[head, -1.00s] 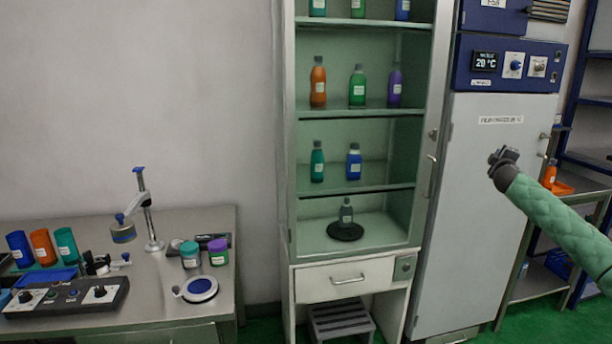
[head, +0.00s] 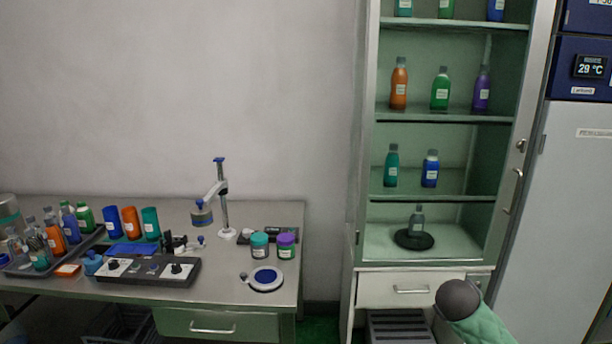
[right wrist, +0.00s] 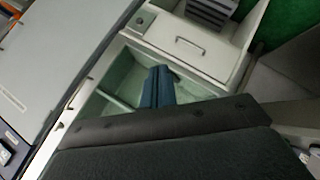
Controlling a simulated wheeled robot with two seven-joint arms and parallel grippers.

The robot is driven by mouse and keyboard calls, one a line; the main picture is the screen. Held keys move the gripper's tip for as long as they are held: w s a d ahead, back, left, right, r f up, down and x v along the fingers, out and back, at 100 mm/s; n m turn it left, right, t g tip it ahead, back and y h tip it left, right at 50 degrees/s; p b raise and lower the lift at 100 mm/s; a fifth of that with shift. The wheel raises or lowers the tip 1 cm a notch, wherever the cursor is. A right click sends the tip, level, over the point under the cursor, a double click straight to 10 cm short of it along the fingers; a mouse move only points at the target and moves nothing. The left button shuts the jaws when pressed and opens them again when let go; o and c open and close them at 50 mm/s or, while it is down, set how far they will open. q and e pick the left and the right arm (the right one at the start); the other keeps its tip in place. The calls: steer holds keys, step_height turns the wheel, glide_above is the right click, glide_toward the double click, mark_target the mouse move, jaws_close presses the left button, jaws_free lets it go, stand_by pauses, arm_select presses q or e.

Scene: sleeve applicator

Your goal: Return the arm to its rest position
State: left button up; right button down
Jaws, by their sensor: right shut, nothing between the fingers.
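My right arm, in a green quilted sleeve (head: 482,325), shows at the bottom right of the head view. It ends there in a dark rounded part in front of the cabinet's drawer, and no fingers show in that view. In the right wrist view my right gripper (right wrist: 158,88) has its blue fingers together, with nothing between them. Behind them are the pale green inside of the cabinet and its drawer (right wrist: 185,45). My left gripper is in neither view.
An open cabinet (head: 367,200) holds several bottles on its shelves. A workbench (head: 225,310) at left carries cups, jars, a control box (head: 150,270) and a small stand (head: 224,200). A grey steel-doored unit (head: 575,210) stands at right.

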steer(key=s+a+f+g+y, duration=0.1)
steer(key=s+a+f+y, duration=0.1)
steer(key=s+a+f, duration=0.35)
steer(key=s+a+f+y, duration=0.1)
steer(key=s+a+f, duration=0.1)
steer(key=s+a, duration=0.55)
steer(key=s+a+f+g+y, duration=0.1)
steer(key=s+a+f+y, duration=0.15)
steer(key=s+a, duration=0.4)
steer(key=s+a+f+g, duration=0.1)
steer(key=s+f, duration=0.3)
steer(key=s, duration=0.3)
steer(key=s+a+f+m+g+y, duration=0.1)
steer(key=s+f, duration=0.3)
steer(key=s, duration=0.4)
steer(key=s+a+f+m+g, duration=0.1)
steer(key=s+f, duration=0.3)
steer(key=s, duration=0.4)
steer(key=shift+a+f+g, duration=0.4)
steer(key=shift+a+g, duration=0.5)
steer(key=shift+s+y, duration=0.1)
steer(key=shift+y, duration=0.25)
